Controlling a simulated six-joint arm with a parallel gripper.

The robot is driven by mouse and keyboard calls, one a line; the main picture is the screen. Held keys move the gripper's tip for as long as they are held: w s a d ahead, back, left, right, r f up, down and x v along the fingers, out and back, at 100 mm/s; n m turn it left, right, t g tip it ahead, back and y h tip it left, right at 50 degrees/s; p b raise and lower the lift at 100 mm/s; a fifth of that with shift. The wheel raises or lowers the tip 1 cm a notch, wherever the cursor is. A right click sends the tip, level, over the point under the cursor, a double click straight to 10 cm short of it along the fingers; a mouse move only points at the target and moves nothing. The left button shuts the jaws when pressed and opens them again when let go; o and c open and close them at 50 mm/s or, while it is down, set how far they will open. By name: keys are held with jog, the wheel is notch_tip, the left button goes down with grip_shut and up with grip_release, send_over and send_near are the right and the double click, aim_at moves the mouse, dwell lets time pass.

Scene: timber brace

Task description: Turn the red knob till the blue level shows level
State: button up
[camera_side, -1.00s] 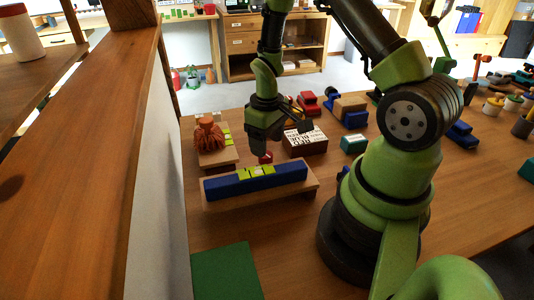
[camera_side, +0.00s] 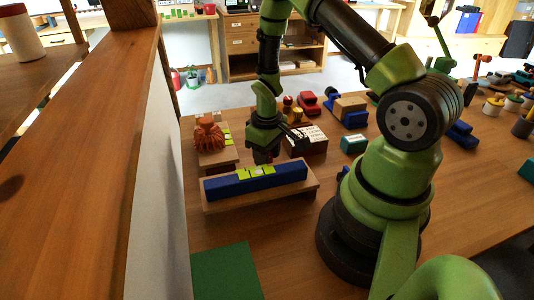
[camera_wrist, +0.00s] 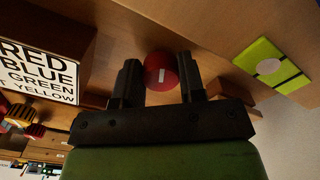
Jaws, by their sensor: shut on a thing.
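The blue level (camera_side: 285,174) lies on a wooden board (camera_side: 312,186) in the side view, with yellow-green windows (camera_side: 257,170) on its top. The window marks are too small there to read. My gripper (camera_side: 265,157) is low, just behind the level. In the wrist view its fingers (camera_wrist: 160,85) stand on both sides of the red knob (camera_wrist: 161,71) and are shut on it. The knob has a white mark that points nearly straight up and down in the picture. A yellow-green plate (camera_wrist: 259,53) with a pale round spot shows at the right; I cannot tell which piece carries it.
A box with colour words (camera_side: 306,139) stands right behind my gripper and shows close at left in the wrist view (camera_wrist: 37,70). An orange ridged piece (camera_side: 209,134) stands to the left. A green mat (camera_side: 226,272) lies in front; a white wall is at left.

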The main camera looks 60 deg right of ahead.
jog(key=shift+a+m, duration=0.1)
jog(key=shift+m, duration=2.7)
jog(key=o, duration=0.9)
jog(key=shift+o, duration=0.2)
notch_tip(320, 180, up, 10)
